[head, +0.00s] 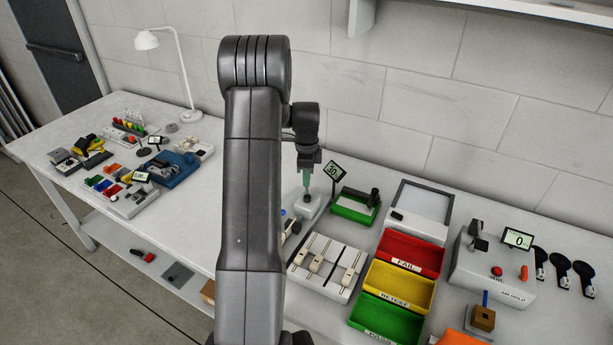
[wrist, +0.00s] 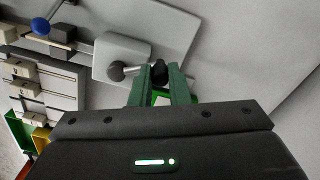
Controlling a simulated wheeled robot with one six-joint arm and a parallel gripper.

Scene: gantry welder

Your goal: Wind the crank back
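The crank is on a pale grey-white unit (head: 309,210) on the bench in the head view. In the wrist view I see its round hub (wrist: 117,71), a short arm running right, and a black knob (wrist: 160,72). My gripper (head: 306,184) points down over this unit. In the wrist view, my gripper's green fingers (wrist: 160,76) stand on both sides of the black knob, and the knob fills the gap between the tips. They look closed on it. A small display (head: 334,170) beside the unit seems to read about 30.
Right of the unit are a green tray (head: 355,206), a fixture with white sliders (head: 326,265), and red (head: 412,252), yellow (head: 401,286) and green (head: 386,318) bins. A blue ball-ended lever (wrist: 41,26) is near in the wrist view. A lamp (head: 147,41) stands far left.

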